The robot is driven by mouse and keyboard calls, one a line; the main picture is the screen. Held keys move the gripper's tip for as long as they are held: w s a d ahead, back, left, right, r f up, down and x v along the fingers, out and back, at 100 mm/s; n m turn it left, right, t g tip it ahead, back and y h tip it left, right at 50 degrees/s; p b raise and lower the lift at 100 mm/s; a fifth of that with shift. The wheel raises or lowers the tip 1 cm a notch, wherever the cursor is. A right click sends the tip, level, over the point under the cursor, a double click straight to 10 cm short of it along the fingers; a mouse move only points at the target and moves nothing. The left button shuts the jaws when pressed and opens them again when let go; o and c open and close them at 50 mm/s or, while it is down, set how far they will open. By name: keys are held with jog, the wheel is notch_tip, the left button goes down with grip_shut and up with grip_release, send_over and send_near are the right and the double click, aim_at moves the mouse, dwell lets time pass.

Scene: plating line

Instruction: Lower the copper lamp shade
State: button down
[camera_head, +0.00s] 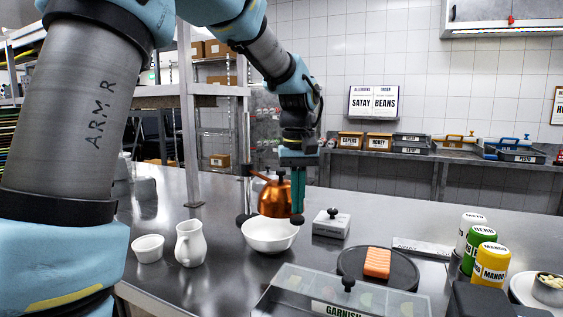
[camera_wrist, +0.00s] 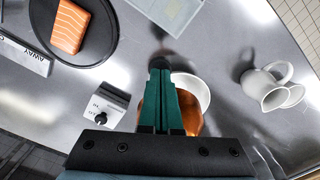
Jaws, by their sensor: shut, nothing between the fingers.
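A white jug (camera_head: 190,245) and small white bowl (camera_head: 147,248) stand left. A labelled box (camera_head: 331,224) and dark plate (camera_head: 405,272) with salmon stand right. A clear-lidded garnish box (camera_head: 350,295) is in front. Labelled cans (camera_head: 491,265) stand far right.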

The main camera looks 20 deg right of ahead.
notch_tip(320, 180, up, 8)
jog(key=p, duration=0.6)
jog(key=shift+p, duration=0.4)
jog(key=shift+s, duration=0.1)
